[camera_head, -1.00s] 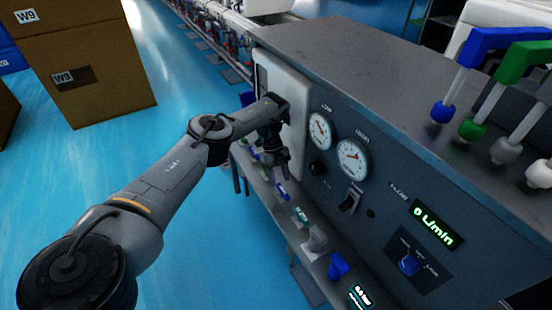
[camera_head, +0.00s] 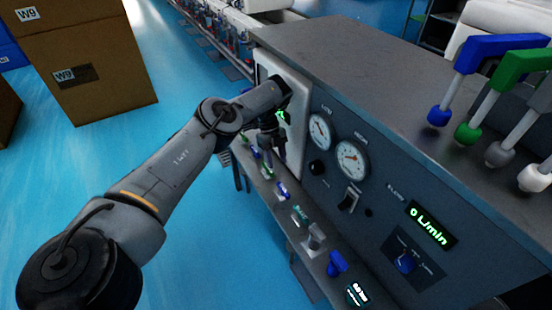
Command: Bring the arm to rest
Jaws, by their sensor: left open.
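My left arm reaches in from the lower left, and its left gripper (camera_head: 273,153) hangs low, close to the left end of the test bench front. It is open, with its dark fingers pointing down in front of the shelf with small valves. The fingertips are small and partly blend with the items behind, and I see nothing held between them. The wrist is in front of the white panel (camera_head: 297,108) and hides part of it. My right arm and gripper are not in view.
The bench (camera_head: 380,90) carries dial gauges (camera_head: 351,157), a switch and a green flow display (camera_head: 431,224). Blue, green and grey handled tools (camera_head: 505,75) stand on its top right. A narrow shelf with small coloured valves (camera_head: 337,264) runs below. Cardboard boxes (camera_head: 85,65) stand left on open blue floor.

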